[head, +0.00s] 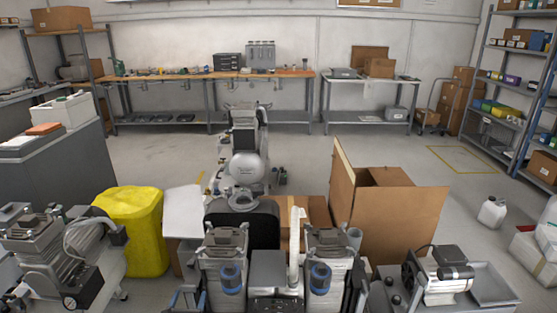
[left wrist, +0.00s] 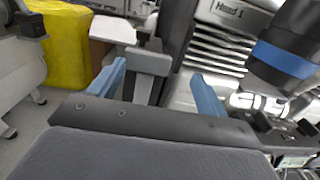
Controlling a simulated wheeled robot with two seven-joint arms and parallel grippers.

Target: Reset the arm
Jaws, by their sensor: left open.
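My left gripper (head: 188,298) is low in the head view, at the left side of the front compressor (head: 226,258), and only a small part of it shows. The left wrist view shows its two blue fingers (left wrist: 158,80) spread apart. A grey block (left wrist: 148,66) shows between them; I cannot tell whether they touch it. Beyond the fingers is the ribbed compressor head marked "Head 1" (left wrist: 232,14), with a dark cylinder with a blue band (left wrist: 290,55) to the right. My right gripper cannot be made out.
A yellow container (head: 140,230) and another compressor (head: 60,250) stand at the left. An open cardboard box (head: 400,220) and a cart with a small compressor (head: 440,275) are at the right. Workbenches (head: 210,75) line the back wall; the floor before them is mostly clear.

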